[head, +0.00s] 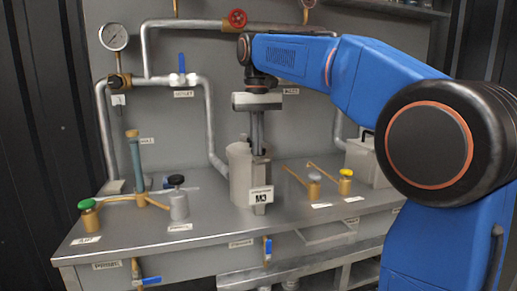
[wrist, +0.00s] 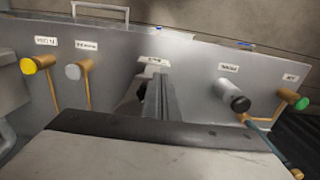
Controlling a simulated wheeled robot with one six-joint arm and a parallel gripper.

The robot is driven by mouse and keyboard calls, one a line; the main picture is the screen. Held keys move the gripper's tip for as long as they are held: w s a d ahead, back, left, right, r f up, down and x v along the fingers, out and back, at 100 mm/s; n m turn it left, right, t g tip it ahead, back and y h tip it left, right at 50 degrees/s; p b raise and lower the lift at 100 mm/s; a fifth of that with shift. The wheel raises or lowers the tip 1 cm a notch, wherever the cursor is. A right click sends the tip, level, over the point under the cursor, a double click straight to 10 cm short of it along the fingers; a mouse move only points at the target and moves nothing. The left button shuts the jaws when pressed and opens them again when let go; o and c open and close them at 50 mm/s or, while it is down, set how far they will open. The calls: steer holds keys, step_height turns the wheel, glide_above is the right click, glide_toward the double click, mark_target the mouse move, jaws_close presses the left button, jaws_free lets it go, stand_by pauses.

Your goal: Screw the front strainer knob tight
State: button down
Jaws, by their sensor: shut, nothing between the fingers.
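Small knobs stand on the steel bench: a green knob (head: 87,204) and a black knob (head: 176,181) on the left, a grey knob (head: 314,177) and a yellow knob (head: 346,173) on the right. Their small labels are too blurred to tell which is the front strainer knob. The wrist view also shows the yellow knob (wrist: 28,66), grey knob (wrist: 73,71), black knob (wrist: 239,103) and green knob (wrist: 301,103). My gripper (head: 258,153) points down over the middle of the bench, shut and empty, apart from all these knobs. Its fingers (wrist: 160,88) show in the wrist view.
A pale cylinder (head: 239,172) and an M3 plate (head: 261,195) stand close to my gripper. Pipes (head: 210,120), a gauge (head: 114,37) and a red handwheel (head: 237,18) are behind. A teal post (head: 136,165) rises on the left. Blue-handled valves (head: 267,249) sit along the front.

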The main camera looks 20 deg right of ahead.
steer(key=shift+s, duration=0.1)
steer(key=shift+s+a, duration=0.15)
steer(key=shift+s, duration=0.1)
steer(key=shift+r, duration=3)
steer(key=d+f, duration=0.3)
steer(key=f, duration=0.3)
steer(key=shift+w+d, duration=0.15)
steer(key=shift+w, duration=0.2)
steer(key=shift+s+a, duration=0.1)
steer(key=shift+a, duration=0.65)
steer(key=shift+a, duration=0.7)
steer(key=shift+a, duration=0.1)
